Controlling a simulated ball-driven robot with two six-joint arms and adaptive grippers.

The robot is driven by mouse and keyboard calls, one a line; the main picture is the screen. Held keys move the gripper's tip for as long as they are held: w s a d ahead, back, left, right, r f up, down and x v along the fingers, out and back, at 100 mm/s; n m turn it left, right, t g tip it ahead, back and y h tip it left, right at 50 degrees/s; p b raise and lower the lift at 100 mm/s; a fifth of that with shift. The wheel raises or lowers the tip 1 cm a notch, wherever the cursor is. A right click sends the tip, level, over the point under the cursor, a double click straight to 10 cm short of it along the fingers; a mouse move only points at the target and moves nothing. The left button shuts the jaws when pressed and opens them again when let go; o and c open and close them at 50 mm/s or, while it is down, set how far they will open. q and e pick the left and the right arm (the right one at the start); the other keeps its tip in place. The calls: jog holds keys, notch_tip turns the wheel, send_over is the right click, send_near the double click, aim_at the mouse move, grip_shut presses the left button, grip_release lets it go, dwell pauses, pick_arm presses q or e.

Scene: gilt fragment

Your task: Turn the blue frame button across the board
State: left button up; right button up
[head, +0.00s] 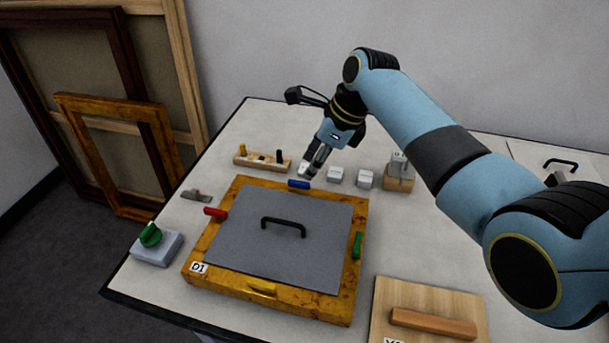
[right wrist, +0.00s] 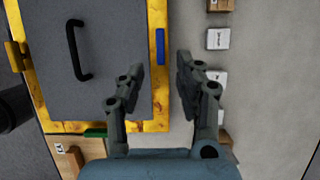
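The blue frame button (head: 299,184) sits on the far rail of the gilt frame (head: 340,307) and lies along that rail, beside the edge of the grey board (head: 235,235). It also shows in the right wrist view (right wrist: 160,46), lengthwise on the yellow rail. My right gripper (head: 306,172) is just above and behind the blue button in the head view. In the right wrist view my right gripper (right wrist: 160,72) is open, its two fingers apart with nothing between them. Whether a finger touches the button cannot be told. My left gripper is not in view.
The board has a black handle (head: 284,224). A wooden tool rack (head: 262,162) and white blocks (head: 336,174) stand behind the frame. A green-knobbed box (head: 156,249) is at left.

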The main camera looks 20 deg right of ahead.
aim_at(301, 182)
jog(key=x, duration=0.5)
jog(key=shift+w+a+f+b, duration=0.1)
jog(key=shift+f+b, duration=0.2)
jog(key=shift+f, duration=0.1)
jog(key=shift+c, duration=1)
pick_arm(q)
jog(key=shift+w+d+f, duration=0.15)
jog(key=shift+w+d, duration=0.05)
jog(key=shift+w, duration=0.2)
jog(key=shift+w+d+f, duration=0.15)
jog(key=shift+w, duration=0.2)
pick_arm(e)
grip_shut()
